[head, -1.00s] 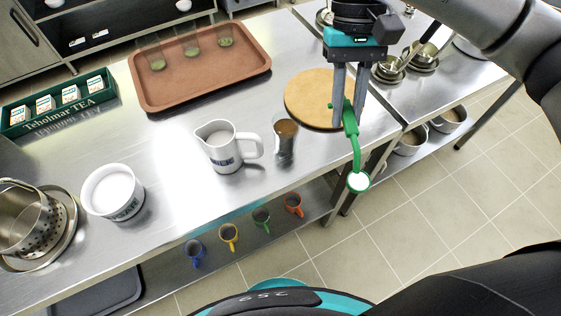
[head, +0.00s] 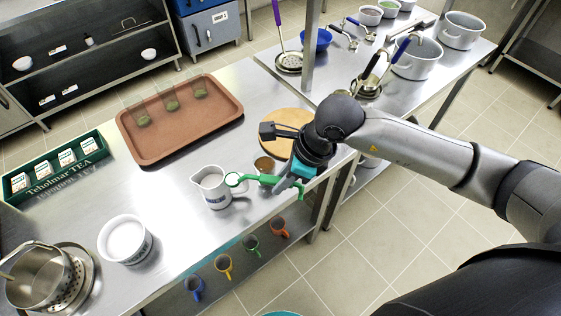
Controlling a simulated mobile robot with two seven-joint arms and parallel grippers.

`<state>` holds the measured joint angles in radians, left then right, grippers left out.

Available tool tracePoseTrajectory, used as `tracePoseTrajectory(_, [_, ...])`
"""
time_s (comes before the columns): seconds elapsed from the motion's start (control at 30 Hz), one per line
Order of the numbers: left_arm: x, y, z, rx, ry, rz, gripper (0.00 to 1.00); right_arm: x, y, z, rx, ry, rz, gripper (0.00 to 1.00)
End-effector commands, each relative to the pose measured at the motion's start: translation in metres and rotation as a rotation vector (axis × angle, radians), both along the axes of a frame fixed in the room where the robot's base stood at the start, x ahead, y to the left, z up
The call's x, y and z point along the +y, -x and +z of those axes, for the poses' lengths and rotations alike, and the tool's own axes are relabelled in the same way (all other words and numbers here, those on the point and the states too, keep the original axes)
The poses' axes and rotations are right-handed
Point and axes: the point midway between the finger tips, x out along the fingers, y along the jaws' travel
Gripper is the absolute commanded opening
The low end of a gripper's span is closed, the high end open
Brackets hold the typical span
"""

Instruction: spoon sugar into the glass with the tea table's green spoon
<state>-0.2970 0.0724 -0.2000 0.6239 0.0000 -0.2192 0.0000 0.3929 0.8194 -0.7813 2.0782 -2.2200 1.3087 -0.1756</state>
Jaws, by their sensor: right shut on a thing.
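My right gripper (head: 283,187) is shut on the green spoon (head: 250,178), above the front edge of the steel tea table. A white bowl with white contents (head: 125,239), looking like sugar, stands at the front left. My left gripper is not in view.
A brown tray (head: 178,140) with three glasses lies at the back. A round wooden board (head: 285,125) is partly behind my right arm. A green tea box (head: 55,165) and a steel pot (head: 38,278) are at the left. Coloured mugs (head: 223,266) stand on the shelf below.

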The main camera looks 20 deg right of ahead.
Motion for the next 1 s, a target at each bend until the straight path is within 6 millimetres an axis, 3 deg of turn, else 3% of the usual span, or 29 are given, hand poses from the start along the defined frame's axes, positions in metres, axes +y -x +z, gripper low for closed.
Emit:
tracePoseTrajectory(0.3, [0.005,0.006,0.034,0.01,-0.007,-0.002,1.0,0.005,0.003,0.019,0.004,-0.006,-0.538,0.0])
tracePoseTrajectory(0.53, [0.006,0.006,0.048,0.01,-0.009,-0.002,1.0,0.005,0.003,0.03,0.004,-0.003,-0.863,0.0])
tracePoseTrajectory(0.7, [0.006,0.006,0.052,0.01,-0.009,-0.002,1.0,0.005,0.004,0.034,0.003,-0.002,-0.978,0.0])
tracePoseTrajectory(1.0, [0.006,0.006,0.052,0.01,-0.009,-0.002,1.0,0.004,0.003,0.033,0.003,-0.001,-0.998,0.0])
